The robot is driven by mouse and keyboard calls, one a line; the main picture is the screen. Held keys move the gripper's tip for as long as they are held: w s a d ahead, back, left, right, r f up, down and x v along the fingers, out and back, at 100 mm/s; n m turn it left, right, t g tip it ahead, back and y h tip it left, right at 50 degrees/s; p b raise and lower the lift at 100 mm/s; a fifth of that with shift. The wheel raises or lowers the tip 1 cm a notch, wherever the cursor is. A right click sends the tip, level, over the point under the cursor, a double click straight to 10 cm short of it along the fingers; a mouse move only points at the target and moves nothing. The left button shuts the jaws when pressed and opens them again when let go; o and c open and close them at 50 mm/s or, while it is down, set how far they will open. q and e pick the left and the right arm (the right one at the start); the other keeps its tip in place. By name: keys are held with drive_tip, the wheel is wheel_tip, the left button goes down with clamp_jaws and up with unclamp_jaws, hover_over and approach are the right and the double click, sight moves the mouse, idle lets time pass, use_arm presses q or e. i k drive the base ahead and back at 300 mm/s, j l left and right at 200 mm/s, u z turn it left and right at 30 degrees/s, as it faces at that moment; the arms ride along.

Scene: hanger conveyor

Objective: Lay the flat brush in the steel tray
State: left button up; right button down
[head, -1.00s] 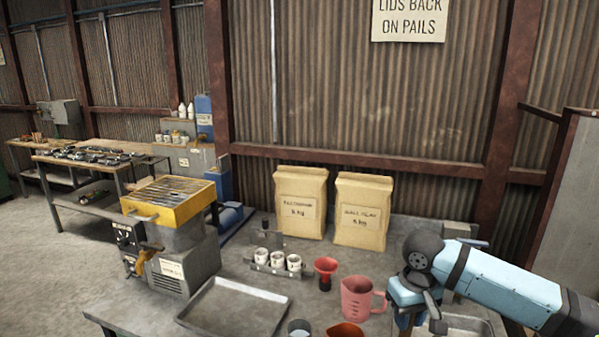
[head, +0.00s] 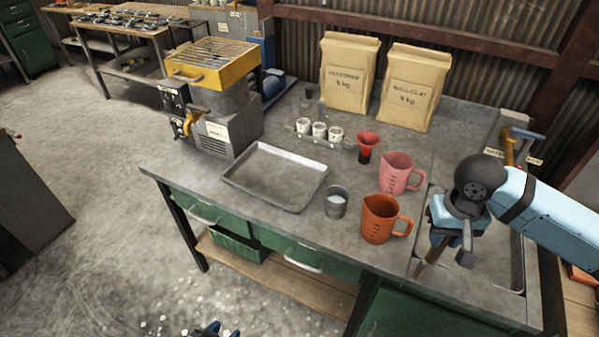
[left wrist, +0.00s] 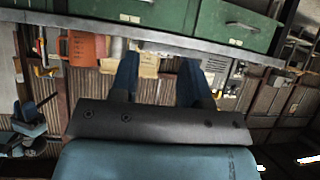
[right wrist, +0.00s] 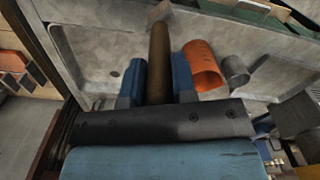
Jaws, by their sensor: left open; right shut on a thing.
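The steel tray (head: 275,177) lies empty on the bench, left of the grey cup. My right gripper (head: 447,238) is over the sink at the bench's right side. It is shut on a brown handle, which I take for the flat brush (head: 428,263). In the right wrist view the brush's handle (right wrist: 158,55) stands between the fingers (right wrist: 159,78), with a pale block at its far end. The tray is well to the left of this gripper. My left gripper (head: 212,330) just shows at the head view's bottom edge; in the left wrist view its fingers (left wrist: 158,78) are apart and empty.
An orange jug (head: 379,222), a pink jug (head: 398,175), a grey cup (head: 336,204) and a red funnel (head: 367,146) stand between tray and right gripper. A rack of white pots (head: 319,131), paper sacks (head: 347,78) and a yellow-topped machine (head: 212,75) stand behind.

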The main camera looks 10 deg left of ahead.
sight(276, 177)
drive_tip(key=i+j+u, duration=0.7)
drive_tip(key=i+u, duration=0.25)
drive_tip(key=k, duration=0.05)
